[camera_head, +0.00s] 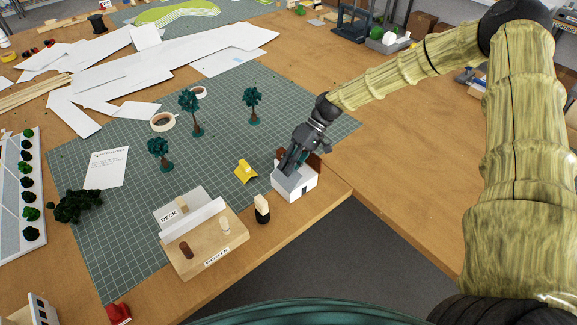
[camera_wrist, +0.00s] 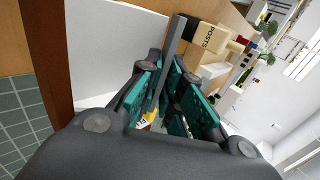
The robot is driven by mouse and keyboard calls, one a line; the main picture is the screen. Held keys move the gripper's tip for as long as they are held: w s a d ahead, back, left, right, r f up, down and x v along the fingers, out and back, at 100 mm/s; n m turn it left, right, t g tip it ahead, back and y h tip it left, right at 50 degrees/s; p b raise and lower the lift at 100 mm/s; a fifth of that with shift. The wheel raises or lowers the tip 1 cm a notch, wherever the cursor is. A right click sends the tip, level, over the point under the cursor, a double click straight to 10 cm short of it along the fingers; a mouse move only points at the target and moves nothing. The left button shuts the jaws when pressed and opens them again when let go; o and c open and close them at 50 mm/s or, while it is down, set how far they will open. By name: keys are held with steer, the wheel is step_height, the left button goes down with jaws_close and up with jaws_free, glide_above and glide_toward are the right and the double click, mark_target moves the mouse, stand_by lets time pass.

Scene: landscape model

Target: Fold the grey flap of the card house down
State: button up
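The card house (camera_head: 297,190) has white walls, a dark doorway and a brown roof part (camera_head: 314,163). It stands near the table's front edge. Its grey flap (camera_head: 291,182) is tilted at the top of the house, partly covered by my gripper (camera_head: 288,163), which points down at it. In the wrist view the grey flap (camera_wrist: 172,45) shows edge-on as a thin strip between the teal pads of my gripper (camera_wrist: 165,72). The fingers are drawn close together and appear shut on it. The exact contact is partly hidden by the fingers. White wall (camera_wrist: 115,45) fills the upper left.
A yellow folded card (camera_head: 245,172) lies left of the house. Model trees (camera_head: 252,105) stand behind on the green mat (camera_head: 225,135).

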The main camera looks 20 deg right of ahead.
steer(key=shift+o, duration=1.2)
steer(key=v, duration=1.2)
steer(key=shift+f, duration=0.1)
